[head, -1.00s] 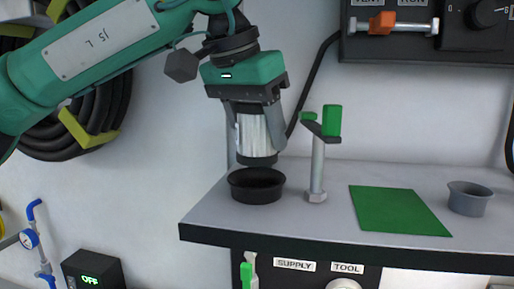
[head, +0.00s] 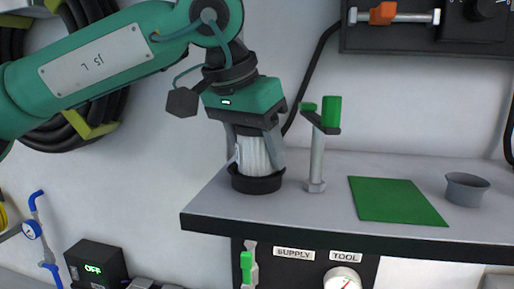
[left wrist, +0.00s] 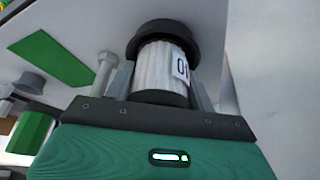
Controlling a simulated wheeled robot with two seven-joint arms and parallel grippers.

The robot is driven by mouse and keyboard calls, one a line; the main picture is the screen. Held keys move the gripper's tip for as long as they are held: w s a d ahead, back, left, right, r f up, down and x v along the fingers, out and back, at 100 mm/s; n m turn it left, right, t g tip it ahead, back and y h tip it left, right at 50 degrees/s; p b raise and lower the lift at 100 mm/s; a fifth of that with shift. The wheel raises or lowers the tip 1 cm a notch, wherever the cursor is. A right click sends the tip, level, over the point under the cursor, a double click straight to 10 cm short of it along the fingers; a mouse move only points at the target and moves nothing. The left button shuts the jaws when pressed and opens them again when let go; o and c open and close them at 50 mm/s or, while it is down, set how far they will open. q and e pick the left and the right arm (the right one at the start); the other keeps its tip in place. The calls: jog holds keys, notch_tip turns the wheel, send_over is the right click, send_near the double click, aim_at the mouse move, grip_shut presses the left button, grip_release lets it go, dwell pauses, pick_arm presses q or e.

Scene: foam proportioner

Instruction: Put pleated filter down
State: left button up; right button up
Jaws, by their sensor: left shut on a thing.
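The pleated filter (head: 254,156) is a pale ribbed cylinder held upright between the fingers of my left gripper (head: 257,160). Its lower end is in or at the mouth of the black round cup (head: 257,184) at the left end of the grey bench. The cup's inside is hidden. In the left wrist view the filter (left wrist: 160,68) shows a white label with dark figures, and its far end meets the black cup (left wrist: 163,32). My left gripper is shut on the filter. My right gripper is not in view.
A metal post with a green-topped handle (head: 331,112) stands close to the right of the cup. A green mat (head: 396,201) and a grey cup (head: 466,189) lie further right on the bench (head: 300,215). A dark panel hangs above. The bench's left edge is near the cup.

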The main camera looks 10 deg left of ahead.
pick_arm(q)
jog(key=o, duration=0.9)
jog(key=shift+s+f, duration=0.1)
jog(key=shift+f, duration=0.65)
jog(key=shift+o, duration=0.2)
jog(key=shift+r, duration=0.25)
jog(key=shift+r+p, duration=0.5)
jog(key=shift+p, duration=0.1)
jog(key=shift+o, duration=0.5)
jog(key=b+v, duration=0.1)
jog(key=v, duration=0.1)
jog(key=shift+r+b, duration=0.35)
jog(key=shift+b, duration=0.05)
jog(key=b+v, duration=0.1)
jog(key=v, duration=0.8)
jog(key=shift+r+b, duration=0.3)
jog(key=shift+r, duration=0.05)
